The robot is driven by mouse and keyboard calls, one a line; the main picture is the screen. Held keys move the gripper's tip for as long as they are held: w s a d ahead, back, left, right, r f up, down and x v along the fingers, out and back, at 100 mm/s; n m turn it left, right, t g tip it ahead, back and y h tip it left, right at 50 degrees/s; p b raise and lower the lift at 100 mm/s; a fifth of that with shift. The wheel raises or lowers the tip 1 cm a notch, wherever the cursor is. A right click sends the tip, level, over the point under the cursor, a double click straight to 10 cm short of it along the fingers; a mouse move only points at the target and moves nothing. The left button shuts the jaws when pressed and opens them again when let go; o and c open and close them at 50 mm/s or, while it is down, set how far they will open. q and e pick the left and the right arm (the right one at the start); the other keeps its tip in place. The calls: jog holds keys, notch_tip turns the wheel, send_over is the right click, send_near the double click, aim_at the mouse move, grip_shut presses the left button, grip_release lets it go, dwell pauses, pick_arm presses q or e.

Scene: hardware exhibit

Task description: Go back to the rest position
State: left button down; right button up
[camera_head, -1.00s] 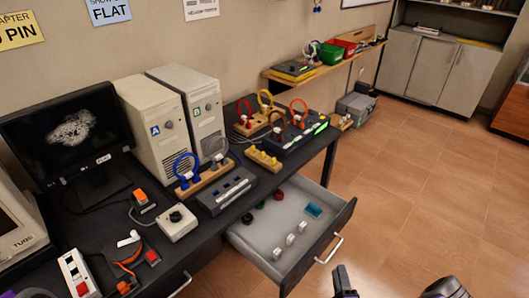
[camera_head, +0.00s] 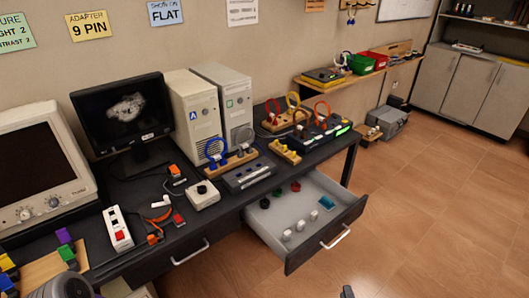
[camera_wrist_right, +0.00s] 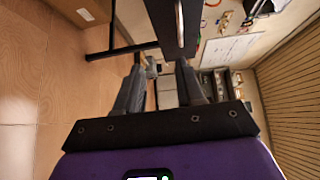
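My right gripper (camera_head: 347,292) shows only as a dark fingertip at the bottom edge of the head view. In the right wrist view its two dark fingers (camera_wrist_right: 160,72) are spread apart with nothing between them. It is in front of the open drawer (camera_head: 338,234), apart from it.
The black desk (camera_head: 133,260) carries a CRT monitor (camera_head: 38,165), a dark flat monitor (camera_head: 122,108), two beige computer towers (camera_head: 194,112) and small devices. The open drawer holds small white, green, red and blue items. Tiled floor (camera_head: 430,215) at right is clear.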

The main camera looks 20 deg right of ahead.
jog(key=w+a+f+n+g+y+p, duration=0.1)
jog(key=w+a+f+n+g+y, duration=0.15)
jog(key=a+n+g+y, duration=0.4)
jog(key=w+a+f+n+g+y+p, duration=0.1)
jog(key=w+a+f+n, duration=0.2)
jog(key=a, duration=0.7)
jog(key=s+a+r+n+g+y+p, duration=0.1)
jog(key=s+a+n+g, duration=0.7)
jog(key=s+a, duration=0.3)
jog(key=shift+s+a+r+n+g+p, duration=0.25)
jog(key=shift+s+r+n+g+p, duration=0.1)
jog(key=shift+r+n+p, duration=0.1)
